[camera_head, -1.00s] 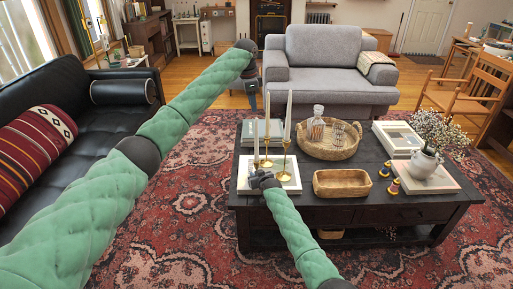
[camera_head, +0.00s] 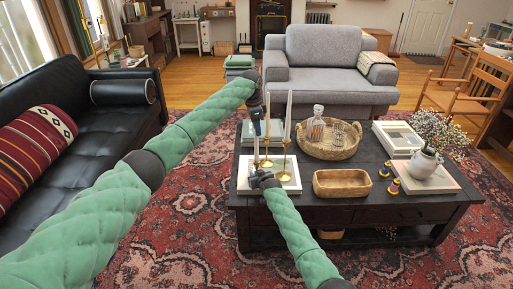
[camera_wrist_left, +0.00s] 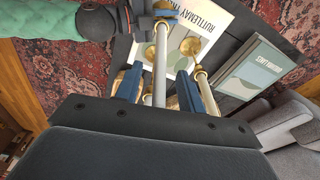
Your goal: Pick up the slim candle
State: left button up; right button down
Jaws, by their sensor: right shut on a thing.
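A slim white candle (camera_head: 267,113) stands upright in a brass candlestick at the coffee table's left. A second white candle (camera_head: 288,112) stands in another brass candlestick (camera_head: 286,154) to its right. My left gripper (camera_head: 257,124) points down close beside the first candle, above the table. In the left wrist view, its two fingers (camera_wrist_left: 166,88) are apart, with a white candle (camera_wrist_left: 160,66) showing between them; I see no contact. My right gripper (camera_head: 261,179) is low at the candlesticks' front, shut on a brass candlestick; its grip is partly hidden.
Books (camera_head: 290,184) lie under the candlesticks. A wooden bowl (camera_head: 342,184), a wicker tray (camera_head: 328,149) with a glass decanter (camera_head: 316,126), and a white vase (camera_head: 426,161) stand on the dark table (camera_head: 400,207). A black sofa (camera_head: 98,112) is at left.

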pick_arm(q)
jog(key=shift+f, duration=0.45)
pick_arm(e)
jog(key=shift+f, duration=0.1)
pick_arm(q)
grip_shut()
notch_tip(320, 180, up, 10)
dwell(0.3)
pick_arm(e)
jog(key=c, duration=1.4)
grip_release()
